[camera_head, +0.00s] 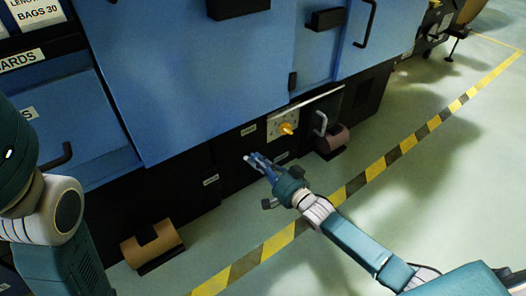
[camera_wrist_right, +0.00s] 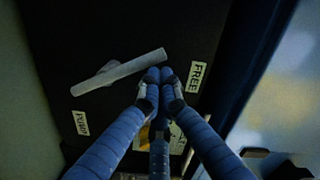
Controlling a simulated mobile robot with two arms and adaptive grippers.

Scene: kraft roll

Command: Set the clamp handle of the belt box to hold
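A grey bar handle (camera_wrist_right: 120,72) lies slantwise on a dark panel in the right wrist view, with a lighter piece under its middle. A label reading FREE (camera_wrist_right: 196,77) is to its right; another label (camera_wrist_right: 80,123) at lower left is hard to read. My right gripper (camera_wrist_right: 158,75) has its fingertips together just below the handle's right end; I cannot tell whether they touch it. In the head view my right gripper (camera_head: 252,160) is in front of the black lower panel of the blue machine. My left gripper is out of view; only my left arm shows.
A yellow knob (camera_head: 287,129) on a pale plate and a grey hooked lever (camera_head: 320,123) are right of my right gripper. Brown rolls (camera_head: 152,245) (camera_head: 332,140) sit low along the machine. Yellow-black tape (camera_head: 375,168) crosses the open green floor.

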